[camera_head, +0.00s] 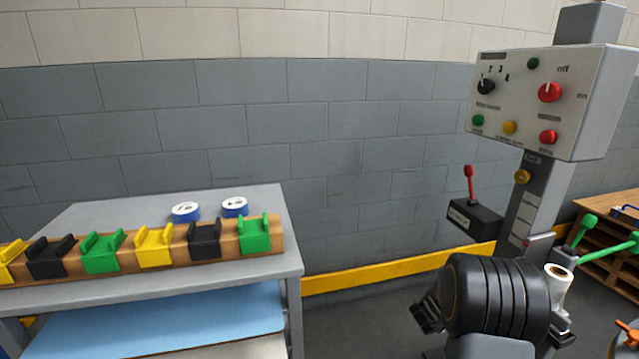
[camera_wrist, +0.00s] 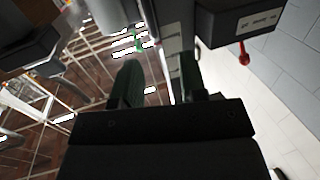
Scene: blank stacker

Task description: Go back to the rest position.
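In the wrist view my gripper (camera_wrist: 160,64) shows two dark green fingers standing apart. Nothing is held between them. In the head view my dark arm fills the lower right in front of the grey machine column (camera_head: 541,195). My fingers cannot be made out clearly there.
A control panel (camera_head: 535,100) tops the column, with the red lever (camera_head: 469,185) below it. At left, a grey table (camera_head: 110,210) carries a wooden rail with yellow, black and green holders, plus two blue-white rolls (camera_head: 186,211). A wooden pallet (camera_head: 597,252) stands far right. The wall between is bare.

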